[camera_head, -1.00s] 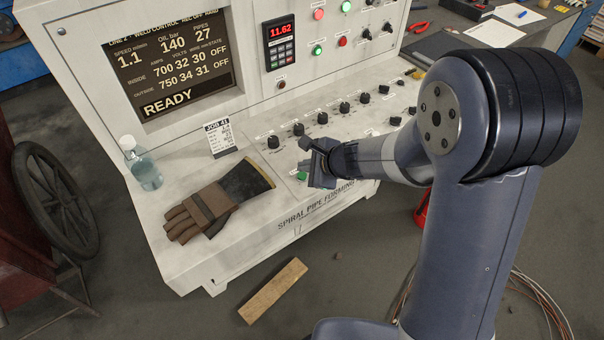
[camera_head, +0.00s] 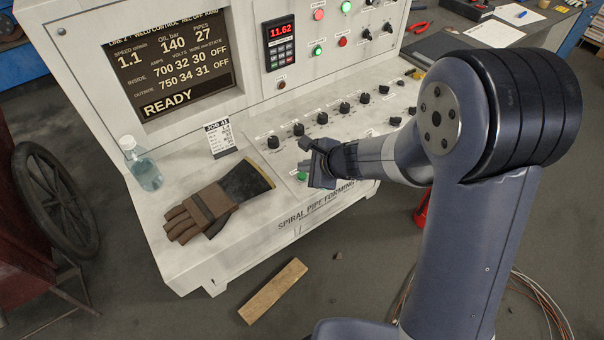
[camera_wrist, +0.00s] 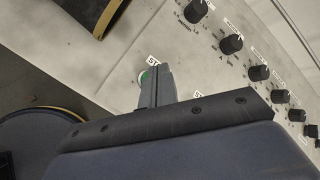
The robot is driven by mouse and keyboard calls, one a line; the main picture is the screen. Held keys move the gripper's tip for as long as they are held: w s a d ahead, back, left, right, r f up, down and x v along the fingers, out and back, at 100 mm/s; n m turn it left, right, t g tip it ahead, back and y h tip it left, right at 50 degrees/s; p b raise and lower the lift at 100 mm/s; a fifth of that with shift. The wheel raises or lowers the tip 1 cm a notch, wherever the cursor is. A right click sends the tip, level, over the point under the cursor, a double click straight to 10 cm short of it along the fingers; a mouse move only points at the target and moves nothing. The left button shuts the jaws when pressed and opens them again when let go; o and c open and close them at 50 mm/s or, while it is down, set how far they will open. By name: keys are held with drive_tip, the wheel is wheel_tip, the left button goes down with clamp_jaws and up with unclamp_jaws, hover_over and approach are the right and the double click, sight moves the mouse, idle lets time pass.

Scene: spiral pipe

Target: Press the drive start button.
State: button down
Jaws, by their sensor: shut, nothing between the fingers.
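The console's sloped desk (camera_head: 200,262) carries a green button (camera_head: 302,176), seen just left of my gripper (camera_head: 318,172) in the head view. In the wrist view the green button (camera_wrist: 144,78) shows beside the tips of my gripper (camera_wrist: 157,70), partly covered by the fingers. A label beginning "ST" stands by it; the rest is hidden. My gripper is shut and empty, its tips over or at the button. I cannot tell whether they touch it. The screen (camera_head: 170,65) reads READY.
A glove (camera_head: 218,200), a clear bottle (camera_head: 142,165) and a job card (camera_head: 220,138) are left of my gripper. A row of black knobs (camera_head: 322,118) runs behind it. A wooden block (camera_head: 273,291) lies on the floor.

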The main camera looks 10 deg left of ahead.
sight(306, 177)
drive_tip(key=shift+f, duration=0.15)
idle(0.3)
drive_tip(key=shift+f+b, duration=0.3)
drive_tip(key=shift+b, duration=0.3)
drive_tip(key=shift+f+b, duration=0.4)
drive_tip(key=shift+b, duration=0.1)
drive_tip(key=shift+r, duration=0.1)
idle(0.5)
drive_tip(key=shift+r+p, duration=0.65)
drive_tip(key=shift+r, duration=0.05)
drive_tip(key=shift+r+p, duration=2.1)
drive_tip(key=shift+r, duration=0.45)
